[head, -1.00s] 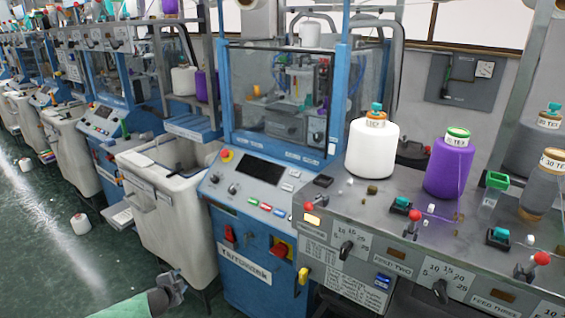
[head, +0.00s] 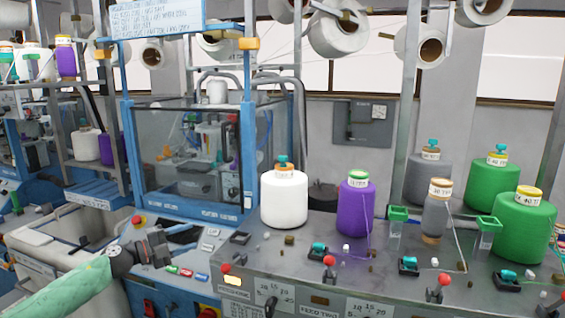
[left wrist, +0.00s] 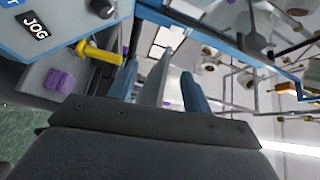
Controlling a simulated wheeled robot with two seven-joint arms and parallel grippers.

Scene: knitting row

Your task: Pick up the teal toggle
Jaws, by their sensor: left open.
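Several teal toggles sit in small dark bases along the grey feed panel in the head view: one in front of the white cone (head: 318,248), one in the middle (head: 409,262) and one at the right (head: 508,276). I cannot tell which one the task names. My left gripper (head: 160,246) is open, over the blue machine's control panel, to the left of these toggles and apart from them. No teal toggle is clear in the left wrist view. My right gripper is not in view.
The white cone (head: 284,200) and purple cone (head: 355,208) stand behind the toggles. Red-knobbed levers (head: 329,262) rise between them. Grey and green cones (head: 524,228) crowd the right. The blue machine frame (head: 249,130) stands behind my gripper. The wrist view shows a yellow handle (left wrist: 98,52).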

